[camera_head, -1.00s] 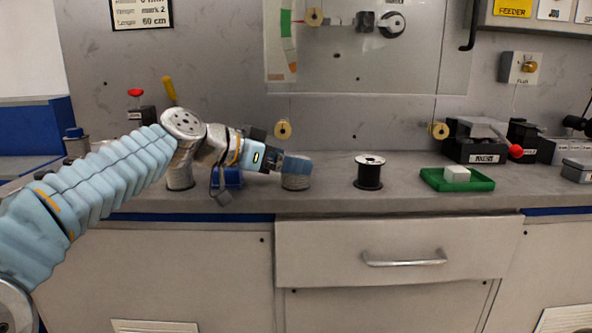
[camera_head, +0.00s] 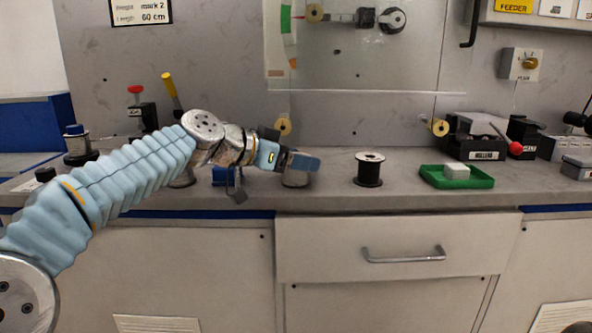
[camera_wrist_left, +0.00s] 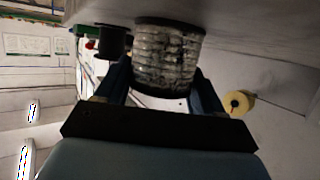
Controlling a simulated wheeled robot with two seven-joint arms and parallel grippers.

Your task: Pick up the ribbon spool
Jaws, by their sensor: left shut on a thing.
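The ribbon spool (camera_head: 296,181), with a silvery-grey wound body, stands on the grey bench top, partly hidden by my left gripper in the head view. My left gripper (camera_head: 301,163) reaches across it from the left. In the left wrist view the spool (camera_wrist_left: 166,62) shows ridged grey windings between dark rims. My left gripper's fingers (camera_wrist_left: 165,82) lie on either side of it, shut on it. I cannot tell any clear gap between spool and bench. My right gripper is not in view.
A black spool (camera_head: 368,170) with a pale top stands to the right. Beyond it is a green tray (camera_head: 481,180) with a white block (camera_head: 456,171). A blue object (camera_head: 226,176) sits behind my left arm. The bench between the black spool and the tray is clear.

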